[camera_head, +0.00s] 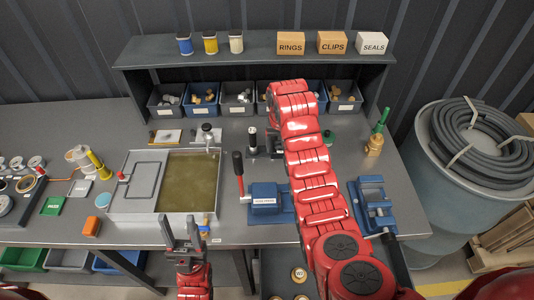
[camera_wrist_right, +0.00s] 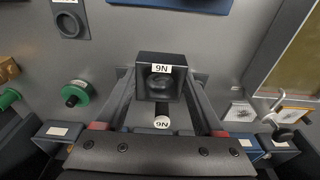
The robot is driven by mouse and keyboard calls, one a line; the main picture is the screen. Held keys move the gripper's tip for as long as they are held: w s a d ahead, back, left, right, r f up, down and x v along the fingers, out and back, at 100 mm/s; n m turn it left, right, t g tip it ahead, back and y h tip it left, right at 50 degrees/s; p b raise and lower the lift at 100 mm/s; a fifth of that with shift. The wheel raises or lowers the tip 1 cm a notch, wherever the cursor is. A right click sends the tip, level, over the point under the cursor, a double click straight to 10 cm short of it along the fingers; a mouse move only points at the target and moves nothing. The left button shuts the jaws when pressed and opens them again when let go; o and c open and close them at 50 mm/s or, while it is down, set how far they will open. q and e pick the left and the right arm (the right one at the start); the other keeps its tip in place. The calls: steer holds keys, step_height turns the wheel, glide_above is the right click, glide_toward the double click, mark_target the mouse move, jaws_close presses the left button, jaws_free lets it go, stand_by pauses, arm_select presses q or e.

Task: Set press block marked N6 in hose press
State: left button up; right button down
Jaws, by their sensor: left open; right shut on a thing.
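The press block marked N6 (camera_wrist_right: 160,85) is a dark block with a round recess, its label upside down in the right wrist view. My right gripper (camera_wrist_right: 162,92) is shut on it, one finger on each side. In the head view my right arm reaches over the bench towards the bins and hides most of this gripper and the block. The blue hose press (camera_head: 265,199), with a red-handled lever, stands mid-bench, left of my right arm. My left gripper (camera_head: 183,234) is open and empty at the bench's front edge. I cannot tell how high the block is.
A tank of murky liquid (camera_head: 187,182) stands left of the press. A blue vise (camera_head: 373,205) stands to the right. Several parts bins (camera_head: 203,99) line the back under a shelf (camera_head: 265,48). A green-topped brass nozzle (camera_head: 375,145) stands at the back right.

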steer(key=p, duration=0.2)
glide_above(278, 170)
step_height(278, 170, down, 6)
steer(key=shift+s+r, duration=0.15)
steer(key=shift+r, duration=0.05)
step_height(278, 170, down, 3)
steer(key=shift+s+f+p, duration=0.1)
steer(key=shift+f+p, duration=0.1)
steer(key=shift+p, duration=0.5)
steer(key=shift+f, duration=0.25)
steer(key=shift+f, duration=0.1)
steer(key=shift+f+b, duration=0.15)
steer(key=shift+b, duration=0.15)
jaws_free()
